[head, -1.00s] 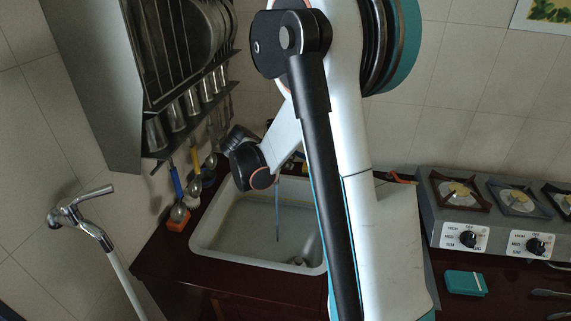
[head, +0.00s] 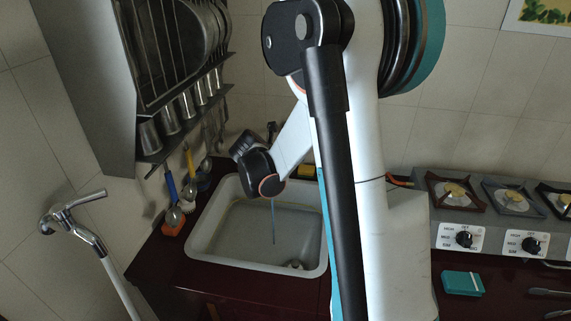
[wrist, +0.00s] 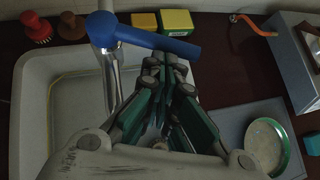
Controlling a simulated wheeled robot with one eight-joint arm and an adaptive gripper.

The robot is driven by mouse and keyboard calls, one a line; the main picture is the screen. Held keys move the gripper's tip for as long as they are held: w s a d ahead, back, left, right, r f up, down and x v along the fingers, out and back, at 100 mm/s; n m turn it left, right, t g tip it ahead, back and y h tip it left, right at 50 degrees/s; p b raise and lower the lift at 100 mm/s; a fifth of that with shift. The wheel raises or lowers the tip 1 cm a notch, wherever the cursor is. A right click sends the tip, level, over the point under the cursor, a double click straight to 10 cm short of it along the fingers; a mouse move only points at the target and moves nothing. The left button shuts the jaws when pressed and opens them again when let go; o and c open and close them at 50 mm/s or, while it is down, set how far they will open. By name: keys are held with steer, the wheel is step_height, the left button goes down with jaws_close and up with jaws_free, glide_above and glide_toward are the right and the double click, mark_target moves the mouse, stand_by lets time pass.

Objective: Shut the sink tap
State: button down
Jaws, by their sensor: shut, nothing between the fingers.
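The sink tap (wrist: 108,62) shows in the wrist view as a chrome body with a long blue lever (wrist: 150,36) pointing to the right. My gripper (wrist: 166,62) is shut and empty. Its fingertips are close to the near side of the blue lever; I cannot tell whether they touch it. In the head view my wrist is over the sink (head: 232,262), and my fingers and most of the tap are hidden. A thin bluish streak (head: 274,222), which looks like running water, drops into the basin.
A green sponge box (wrist: 176,21) and a yellow one (wrist: 144,21) stand behind the lever. A stove (head: 462,212) is on the right. A round dish (wrist: 267,142) lies right of the sink.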

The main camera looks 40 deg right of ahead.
steer(key=shift+s+d+n+t+b, duration=0.1)
steer(key=shift+d+n+t+b, duration=0.4)
steer(key=shift+d, duration=1)
steer(key=shift+f, duration=0.1)
